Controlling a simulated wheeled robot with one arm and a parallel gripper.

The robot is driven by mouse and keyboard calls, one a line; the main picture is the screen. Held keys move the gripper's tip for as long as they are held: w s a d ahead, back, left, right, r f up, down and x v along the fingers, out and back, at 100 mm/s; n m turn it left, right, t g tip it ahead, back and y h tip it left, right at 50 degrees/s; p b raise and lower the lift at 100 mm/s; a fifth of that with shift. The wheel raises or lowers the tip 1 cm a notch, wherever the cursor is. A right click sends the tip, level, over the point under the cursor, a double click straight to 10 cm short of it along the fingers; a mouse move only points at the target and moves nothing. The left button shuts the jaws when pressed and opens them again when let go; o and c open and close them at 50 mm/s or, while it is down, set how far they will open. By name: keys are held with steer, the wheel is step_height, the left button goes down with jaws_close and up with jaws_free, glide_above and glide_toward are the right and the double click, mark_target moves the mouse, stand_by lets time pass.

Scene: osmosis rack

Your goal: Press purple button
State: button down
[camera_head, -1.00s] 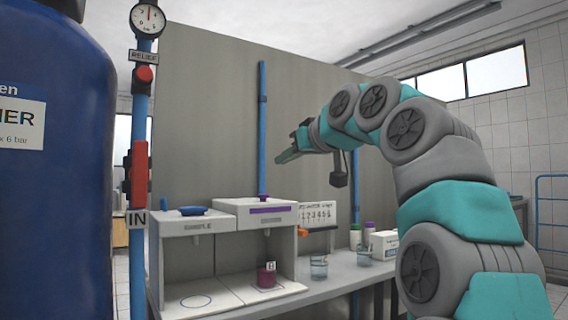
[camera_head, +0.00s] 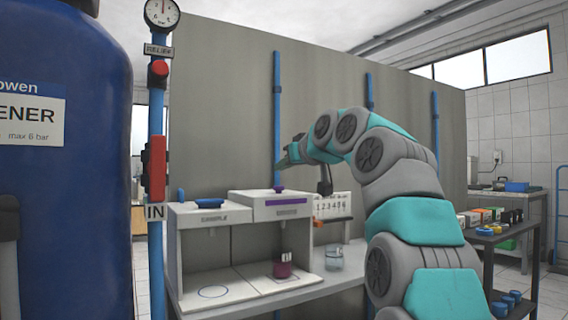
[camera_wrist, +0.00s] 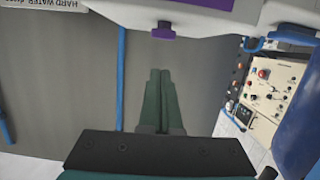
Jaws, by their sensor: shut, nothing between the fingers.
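The purple button (camera_head: 279,189) is a small knob on top of the right white box unit, which has a purple stripe (camera_head: 289,201) on its front. In the wrist view the button (camera_wrist: 163,31) shows near the top, ahead of the fingertips and apart from them. My gripper (camera_head: 283,163) is above the button in the head view. Its two green fingers (camera_wrist: 160,72) are together and hold nothing. The exact distance from fingertips to button cannot be told.
A purple cup (camera_head: 283,268) stands inside the right box. The left box has a blue handle (camera_head: 210,203) on top. A glass beaker (camera_head: 334,258) stands on the bench to the right. A blue pipe (camera_head: 277,110) runs up the grey panel behind, and a large blue tank (camera_head: 62,190) is at left.

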mark_target(281, 189)
steer(key=shift+f+b, duration=0.45)
steer(key=shift+f, duration=1.05)
steer(key=shift+f+b, duration=0.9)
steer(key=shift+f, duration=0.3)
steer(key=r+p, duration=0.2)
steer(key=r, duration=0.1)
steer(key=r+p, duration=0.1)
steer(key=r, duration=0.1)
steer(key=shift+s+d+r, duration=0.15)
steer(key=shift+s+r, duration=0.05)
steer(key=shift+s, duration=0.15)
steer(key=b+v, duration=0.1)
steer(key=v, duration=0.8)
steer(key=shift+s+d, duration=0.2)
steer(key=shift+s, duration=0.05)
stand_by(0.5)
steer(key=shift+f, duration=0.1)
stand_by(0.8)
